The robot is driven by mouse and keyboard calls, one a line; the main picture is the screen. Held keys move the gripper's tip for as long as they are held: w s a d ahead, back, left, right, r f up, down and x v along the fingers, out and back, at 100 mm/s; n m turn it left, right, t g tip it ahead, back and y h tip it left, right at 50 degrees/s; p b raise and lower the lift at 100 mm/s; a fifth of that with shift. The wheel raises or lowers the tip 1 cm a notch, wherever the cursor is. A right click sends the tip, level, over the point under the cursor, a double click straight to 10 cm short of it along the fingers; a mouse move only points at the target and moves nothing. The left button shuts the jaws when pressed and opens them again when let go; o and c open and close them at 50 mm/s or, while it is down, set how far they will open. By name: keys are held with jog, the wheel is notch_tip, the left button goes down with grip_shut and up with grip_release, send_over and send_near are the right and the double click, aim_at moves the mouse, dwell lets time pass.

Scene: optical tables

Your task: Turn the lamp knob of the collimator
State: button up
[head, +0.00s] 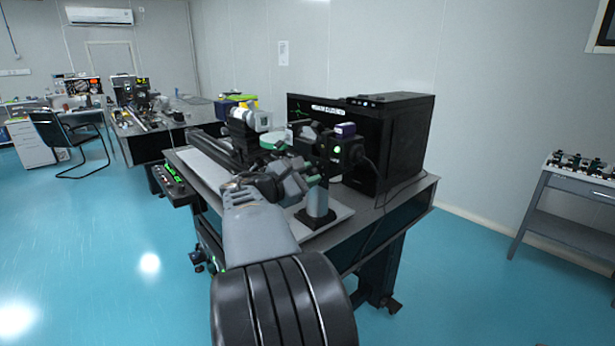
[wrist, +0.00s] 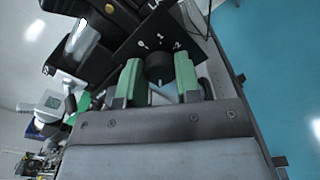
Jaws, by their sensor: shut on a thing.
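The collimator's lamp knob (wrist: 159,68) is a round black knob on a black panel (wrist: 135,48) with white marks. In the wrist view it sits between the two green fingers of my gripper (wrist: 159,82), which is shut on it. In the head view my gripper (head: 315,176) reaches the near side of the collimator's lamp housing (head: 348,152), which shows a green light. The knob itself is hidden in the head view.
A large black case (head: 402,140) stands behind on the optical table (head: 415,190). A dark cable hangs from the housing to the right. Another table with instruments (head: 150,135) is at the back left, and a small trolley (head: 575,195) is at the right. Open blue floor lies between.

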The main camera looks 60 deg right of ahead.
jog(key=o, duration=0.9)
jog(key=v, duration=1.3)
jog(key=shift+w+a, duration=0.25)
jog(key=shift+a, duration=0.1)
jog(key=a+f+m+t+y+p, duration=0.1)
jog(key=a+f+m+t+y, duration=0.15)
jog(key=a+f+y, duration=0.35)
jog(key=a+f+m+t+y+p, duration=0.2)
jog(key=f+t+y, duration=0.1)
jog(key=f, duration=0.5)
jog(key=a+r+m+t+y+p, duration=0.1)
jog(key=a+y+p, duration=0.1)
jog(key=a, duration=0.4)
jog(key=s+a+r+m+t+y+p, duration=0.1)
jog(key=a+y+p, duration=0.2)
jog(key=a, duration=0.3)
jog(key=a+r+m+t+y+p, duration=0.1)
jog(key=a+r+y+p, duration=0.1)
jog(key=a, duration=0.3)
jog(key=shift+s+a+t+y+p, duration=0.4)
jog(key=shift+y+p, duration=0.3)
jog(key=shift+p, duration=0.1)
